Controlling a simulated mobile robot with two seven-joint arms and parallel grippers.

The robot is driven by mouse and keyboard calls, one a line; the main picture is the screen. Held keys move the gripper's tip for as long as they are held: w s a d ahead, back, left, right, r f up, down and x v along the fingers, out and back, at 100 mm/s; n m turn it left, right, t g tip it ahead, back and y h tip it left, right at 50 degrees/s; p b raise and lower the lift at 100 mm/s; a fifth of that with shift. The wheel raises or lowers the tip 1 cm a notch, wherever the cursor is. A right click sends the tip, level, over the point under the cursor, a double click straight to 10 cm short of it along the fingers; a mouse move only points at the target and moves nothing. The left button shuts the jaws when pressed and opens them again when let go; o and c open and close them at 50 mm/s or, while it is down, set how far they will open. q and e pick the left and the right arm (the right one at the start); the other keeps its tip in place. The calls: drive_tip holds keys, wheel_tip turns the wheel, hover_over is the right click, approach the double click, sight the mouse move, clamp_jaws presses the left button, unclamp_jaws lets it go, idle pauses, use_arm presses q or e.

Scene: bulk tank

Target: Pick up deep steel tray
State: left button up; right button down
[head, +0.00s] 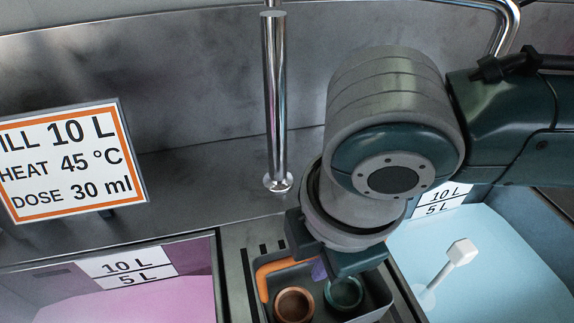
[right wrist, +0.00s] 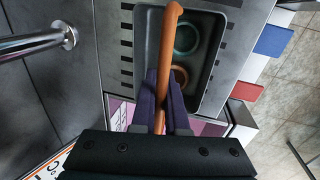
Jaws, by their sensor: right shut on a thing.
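The deep steel tray (head: 376,293) is a dark grey rectangular bin between the pink and blue basins. It holds a brown round cup (head: 294,304) and a green round cup (head: 343,293). An orange bar handle (head: 264,283) rises along its left side. The tray also shows in the right wrist view (right wrist: 207,78), with the orange handle (right wrist: 167,42) running down between my fingers. My right gripper (head: 318,268) is shut on that handle, above the tray; its fingers (right wrist: 164,82) partly hide the tray's near end. My left gripper is not in view.
A pink basin (head: 140,300) is at the left and a light blue basin (head: 490,270) with a white paddle (head: 461,252) at the right. A steel post (head: 274,100) stands behind. A sign (head: 72,160) stands at the left. Slotted grey deck (head: 238,270) borders the tray.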

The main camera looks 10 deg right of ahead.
drive_tip(key=shift+r, duration=0.1)
wheel_tip(320, 180, up, 20)
drive_tip(key=p, duration=0.2)
drive_tip(key=shift+p, duration=0.35)
idle(0.4)
